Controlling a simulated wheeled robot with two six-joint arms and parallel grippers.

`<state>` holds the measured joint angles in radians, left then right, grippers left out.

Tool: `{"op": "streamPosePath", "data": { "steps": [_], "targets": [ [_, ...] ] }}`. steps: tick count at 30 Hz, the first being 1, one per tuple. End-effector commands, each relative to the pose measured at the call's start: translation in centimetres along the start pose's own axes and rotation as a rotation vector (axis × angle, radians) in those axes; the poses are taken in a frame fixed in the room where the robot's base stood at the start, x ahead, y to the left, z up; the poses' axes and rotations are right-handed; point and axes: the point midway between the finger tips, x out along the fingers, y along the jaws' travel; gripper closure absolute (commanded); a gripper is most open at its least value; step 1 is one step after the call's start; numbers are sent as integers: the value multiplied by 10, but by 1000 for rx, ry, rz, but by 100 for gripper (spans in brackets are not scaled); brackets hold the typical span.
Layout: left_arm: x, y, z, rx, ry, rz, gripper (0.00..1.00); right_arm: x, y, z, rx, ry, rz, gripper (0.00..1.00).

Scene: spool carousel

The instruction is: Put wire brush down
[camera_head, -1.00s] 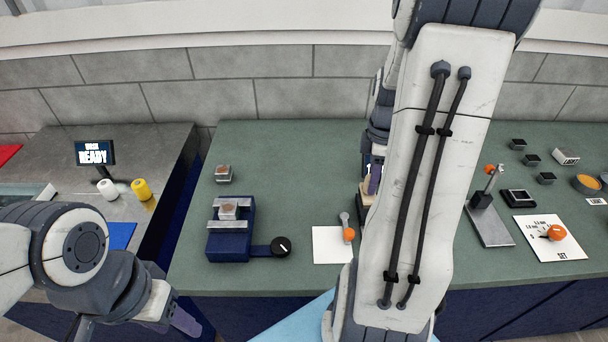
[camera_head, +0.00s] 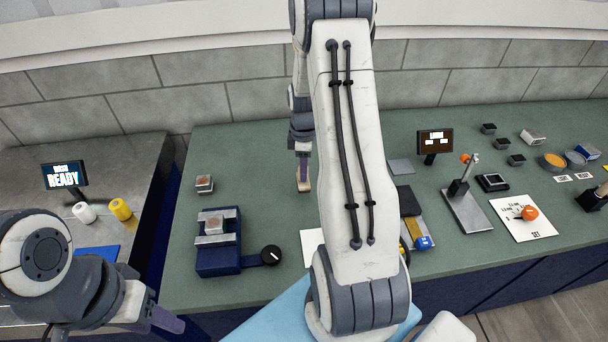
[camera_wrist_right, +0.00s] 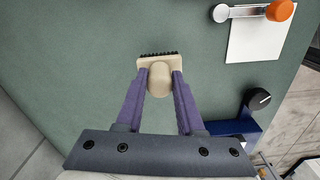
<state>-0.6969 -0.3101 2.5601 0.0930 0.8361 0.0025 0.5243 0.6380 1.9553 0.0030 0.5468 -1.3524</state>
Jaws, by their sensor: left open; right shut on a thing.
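The wire brush has a pale beige body and a row of dark bristles. In the right wrist view the brush (camera_wrist_right: 159,76) sits between the two purple fingers of my right gripper (camera_wrist_right: 160,88), which is shut on it. In the head view the brush (camera_head: 304,184) shows below my right gripper (camera_head: 303,168), over the green bench (camera_head: 265,150). I cannot tell if it touches the bench. My left gripper (camera_head: 172,322) is open and low at the left, in front of the bench; its fingers show only partly.
A blue vise (camera_head: 218,262) holding a block stands left of the brush, with a small block (camera_head: 204,184) behind it. A white card (camera_head: 311,243) lies nearer me. Right of my arm are a small display (camera_head: 435,141) and a lever stand (camera_head: 466,205). Bench around the brush is clear.

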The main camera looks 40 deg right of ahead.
Motion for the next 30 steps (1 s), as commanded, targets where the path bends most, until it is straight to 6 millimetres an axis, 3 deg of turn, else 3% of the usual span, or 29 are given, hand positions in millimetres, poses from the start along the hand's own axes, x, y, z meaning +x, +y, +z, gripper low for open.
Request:
{"op": "streamPosePath", "data": {
  "steps": [8,20,21,23,30],
  "targets": [
    [-15,1,-1,-1,0,0,50,34,-1,1,1,-1,-3,100],
    [-10,1,-1,0,0,0,50,42,0,1,1,0,-1,100],
    [-11,1,-1,0,0,0,50,41,0,1,1,0,-1,56],
    [-11,1,-1,0,0,0,50,41,0,1,1,0,-1,33],
    [-12,1,-1,0,0,0,50,41,0,1,0,0,-1,33]
  ]
}}
